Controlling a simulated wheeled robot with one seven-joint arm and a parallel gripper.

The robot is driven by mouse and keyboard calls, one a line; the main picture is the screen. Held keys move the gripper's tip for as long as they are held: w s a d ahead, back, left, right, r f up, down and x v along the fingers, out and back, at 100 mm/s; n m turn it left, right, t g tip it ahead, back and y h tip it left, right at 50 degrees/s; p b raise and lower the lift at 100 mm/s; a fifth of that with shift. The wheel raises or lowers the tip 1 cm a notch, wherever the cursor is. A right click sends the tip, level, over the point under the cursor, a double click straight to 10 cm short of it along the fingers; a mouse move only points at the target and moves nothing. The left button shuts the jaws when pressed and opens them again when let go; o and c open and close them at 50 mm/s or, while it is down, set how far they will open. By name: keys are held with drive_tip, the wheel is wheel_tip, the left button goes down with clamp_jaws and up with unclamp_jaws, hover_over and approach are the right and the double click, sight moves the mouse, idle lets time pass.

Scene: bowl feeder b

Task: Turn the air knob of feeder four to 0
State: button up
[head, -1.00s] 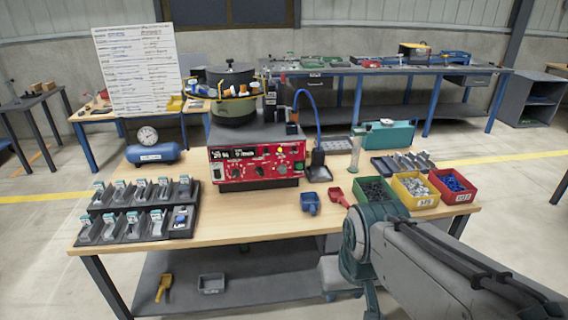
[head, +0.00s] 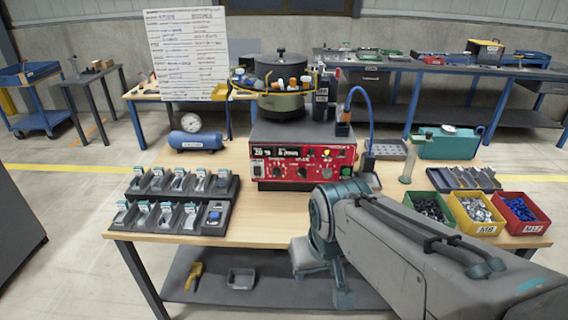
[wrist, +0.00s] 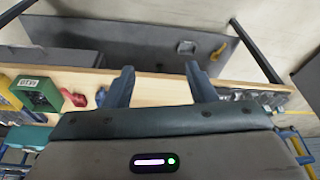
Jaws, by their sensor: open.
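The feeder's red control panel (head: 304,166) faces me under the dark bowl (head: 283,92), in the middle of the wooden table (head: 262,210). It carries lit displays and several small knobs, among them a pale one (head: 301,172). The labels are too small to read, so I cannot tell which knob is the air knob or where it points. My gripper (wrist: 161,82) is open and empty in the wrist view, with its two fingers apart over the wooden table near its front edge. The panel does not show clearly in the wrist view. In the head view my arm hides the fingers.
Parts bins, green (head: 428,208), yellow (head: 478,212) and red (head: 521,212), stand at the right. A black rack (head: 178,198) fills the left. A blue air tank (head: 195,139) stands behind it. Bare table lies before the panel.

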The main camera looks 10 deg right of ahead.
drive_tip(key=w+d+f+m+t+h+b, duration=0.1)
drive_tip(key=w+d+f+m+t+b, duration=0.1)
drive_tip(key=w+f+m+b, duration=0.3)
drive_tip(key=w+d+f+m+t+b, duration=0.2)
drive_tip(key=w+b, duration=0.1)
drive_tip(key=w, duration=0.4)
drive_tip(key=m+t+h+b, duration=0.2)
drive_tip(key=m+t+b, duration=0.9)
drive_tip(key=m+b, duration=0.75)
approach(327, 175)
drive_tip(key=w, duration=0.2)
drive_tip(key=w+d+b, duration=0.1)
drive_tip(key=w, duration=0.5)
drive_tip(key=shift+w+d+r+b, duration=0.15)
drive_tip(key=shift+w+d+b, duration=0.1)
drive_tip(key=shift+b, duration=0.1)
drive_tip(key=c, duration=1)
